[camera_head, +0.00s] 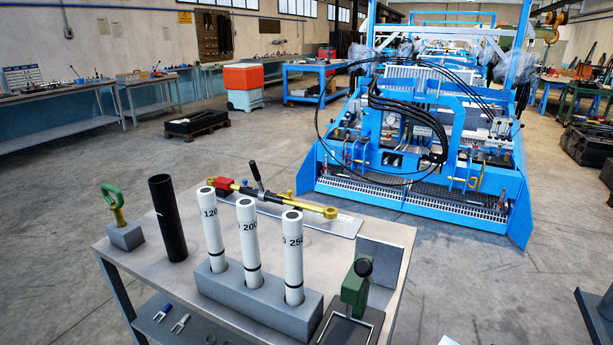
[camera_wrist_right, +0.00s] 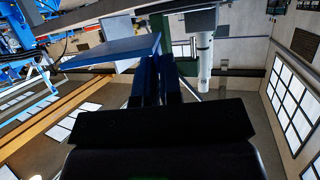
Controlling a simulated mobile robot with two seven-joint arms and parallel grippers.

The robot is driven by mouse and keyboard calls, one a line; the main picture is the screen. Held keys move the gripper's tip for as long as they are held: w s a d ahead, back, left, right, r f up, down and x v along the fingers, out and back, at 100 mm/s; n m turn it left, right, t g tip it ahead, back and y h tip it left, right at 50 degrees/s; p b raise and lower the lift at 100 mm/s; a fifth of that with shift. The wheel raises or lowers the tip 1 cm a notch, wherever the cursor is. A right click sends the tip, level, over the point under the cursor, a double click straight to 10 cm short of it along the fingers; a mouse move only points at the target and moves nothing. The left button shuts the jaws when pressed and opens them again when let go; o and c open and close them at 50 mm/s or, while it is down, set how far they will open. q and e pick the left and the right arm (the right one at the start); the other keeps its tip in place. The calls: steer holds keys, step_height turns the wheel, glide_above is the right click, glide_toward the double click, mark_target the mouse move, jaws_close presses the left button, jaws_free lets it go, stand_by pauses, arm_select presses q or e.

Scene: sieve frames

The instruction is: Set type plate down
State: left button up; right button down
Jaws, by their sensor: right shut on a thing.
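My right gripper (camera_wrist_right: 160,72) shows only in the right wrist view, its two dark blue fingers together beyond the black palm. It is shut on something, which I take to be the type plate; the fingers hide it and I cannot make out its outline. A flat blue-grey panel (camera_wrist_right: 112,52) shows just left of the fingertips. It seems to be the grey upright panel (camera_head: 384,262) at the table's right end, but I cannot be sure. Neither gripper shows in the head view. My left gripper is out of sight.
The worktable (camera_head: 150,262) carries a grey block (camera_head: 250,299) with three white tubes, a black tube (camera_head: 167,218), a green-handled piece (camera_head: 114,206), a red and yellow tool (camera_head: 270,196) and a green device (camera_head: 355,285). A blue machine (camera_head: 420,150) stands behind.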

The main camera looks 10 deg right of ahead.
steer(key=shift+w+a+f+m+t+h, duration=0.15)
steer(key=shift+w+a+m+t+h, duration=0.1)
steer(key=shift+w+m+t+h, duration=0.25)
steer(key=shift+w+a+m+t+h, duration=0.3)
steer(key=shift+w+a+m+h, duration=0.15)
steer(key=shift+w+m+h, duration=0.3)
steer(key=shift+w+a+r+m+t+h, duration=0.15)
steer(key=shift+w+a+r+m+h, duration=0.15)
steer(key=shift+m+h, duration=0.2)
steer(key=shift+w+a+r+m+t+h, duration=0.15)
steer(key=shift+w+a+m+h, duration=0.2)
steer(key=shift+m+h, duration=0.1)
steer(key=w+a+r+m+h, duration=0.3)
steer(key=w+a+r, duration=0.1)
steer(key=a+r, duration=0.3)
steer(key=shift+w+a+t+h, duration=0.3)
steer(key=shift+w+a+h, duration=0.1)
steer(key=shift+a, duration=0.6)
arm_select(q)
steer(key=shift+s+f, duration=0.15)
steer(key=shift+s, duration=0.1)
